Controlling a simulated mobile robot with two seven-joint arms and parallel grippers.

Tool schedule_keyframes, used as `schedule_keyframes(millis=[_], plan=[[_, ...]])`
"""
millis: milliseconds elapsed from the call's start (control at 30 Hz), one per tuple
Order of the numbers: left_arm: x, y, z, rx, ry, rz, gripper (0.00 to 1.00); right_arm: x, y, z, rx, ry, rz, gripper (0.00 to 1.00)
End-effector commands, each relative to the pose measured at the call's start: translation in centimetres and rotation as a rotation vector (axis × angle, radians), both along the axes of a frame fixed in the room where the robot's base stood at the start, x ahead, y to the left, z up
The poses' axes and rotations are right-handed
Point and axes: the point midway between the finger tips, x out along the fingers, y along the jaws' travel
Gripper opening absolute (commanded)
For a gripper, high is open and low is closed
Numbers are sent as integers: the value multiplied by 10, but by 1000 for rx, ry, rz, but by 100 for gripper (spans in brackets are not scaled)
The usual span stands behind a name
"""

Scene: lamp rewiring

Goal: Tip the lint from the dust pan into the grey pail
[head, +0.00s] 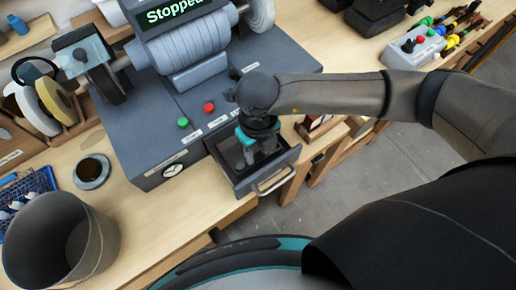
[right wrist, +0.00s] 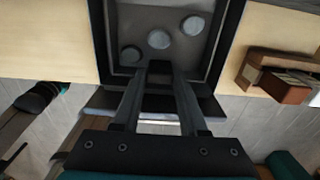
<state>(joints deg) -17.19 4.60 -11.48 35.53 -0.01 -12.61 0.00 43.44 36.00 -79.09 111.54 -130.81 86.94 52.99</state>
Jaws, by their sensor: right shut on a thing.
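The dust pan (head: 284,162) is a dark, drawer-like tray with a bar handle, sticking out of the front of the grey machine. It also shows in the right wrist view (right wrist: 231,45), with grey round lumps of lint (right wrist: 158,39) on its floor. My right gripper (head: 252,160) reaches down over the pan. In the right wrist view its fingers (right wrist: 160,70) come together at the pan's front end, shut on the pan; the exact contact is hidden. The grey pail (head: 92,240) stands at the lower left, its visible inside empty. My left gripper is out of view.
The machine (head: 150,135) has a "Stopped" display (head: 172,14), and red and green buttons. A round dark-topped dish (head: 92,170) and a blue basket (head: 30,195) lie near the pail. Bare bench lies between pan and pail.

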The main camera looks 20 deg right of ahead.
Motion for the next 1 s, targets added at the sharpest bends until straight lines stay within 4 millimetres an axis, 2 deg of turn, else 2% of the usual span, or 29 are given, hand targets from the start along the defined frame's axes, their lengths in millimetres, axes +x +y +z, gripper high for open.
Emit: schedule_keyframes(millis=[33, 100, 133, 1000], plan=[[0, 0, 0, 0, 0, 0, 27, 0, 0, 0, 0, 0, 0, 8], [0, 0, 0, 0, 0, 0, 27, 0, 0, 0, 0, 0, 0, 0], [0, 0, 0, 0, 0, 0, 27, 0, 0, 0, 0, 0, 0, 0], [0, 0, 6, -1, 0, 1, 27, -8, -3, 5, 0, -1, 0, 0]])
